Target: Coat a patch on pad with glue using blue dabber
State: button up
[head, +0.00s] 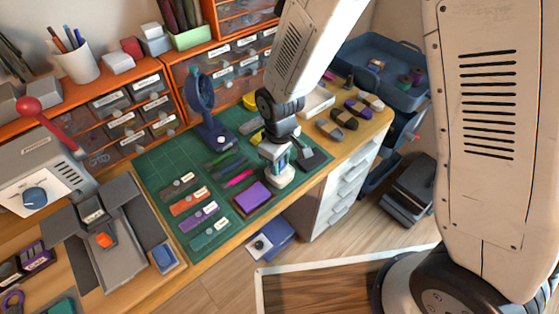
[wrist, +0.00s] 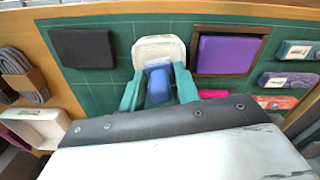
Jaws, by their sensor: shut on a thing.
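My gripper (head: 278,160) is above the right part of the green mat, pointing down. In the wrist view its two teal fingers (wrist: 158,92) are closed on the blue dabber (wrist: 158,83). A pale, rounded dish-like piece (wrist: 160,47) lies just beyond the dabber; it also shows beneath the gripper in the head view (head: 281,181). I cannot tell whether the dabber touches it. A purple pad (head: 253,196) in a brown frame lies beside it on the mat; it also shows in the wrist view (wrist: 228,55). The dabber's lower end is hidden, and I see no clear glue.
A dark block (wrist: 83,48) lies on the mat on the gripper's other side. Labelled coloured strips (head: 190,201) and a pink marker (head: 238,178) lie nearby. A blue stand (head: 207,110) rises behind. Cord bundles (head: 345,118) sit at the right. Bare green mat (head: 160,165) shows at left.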

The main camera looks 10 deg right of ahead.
jog(key=shift+f, duration=0.55)
dwell(1.4)
jog(key=shift+r, duration=0.1)
jog(key=shift+r, duration=3.45)
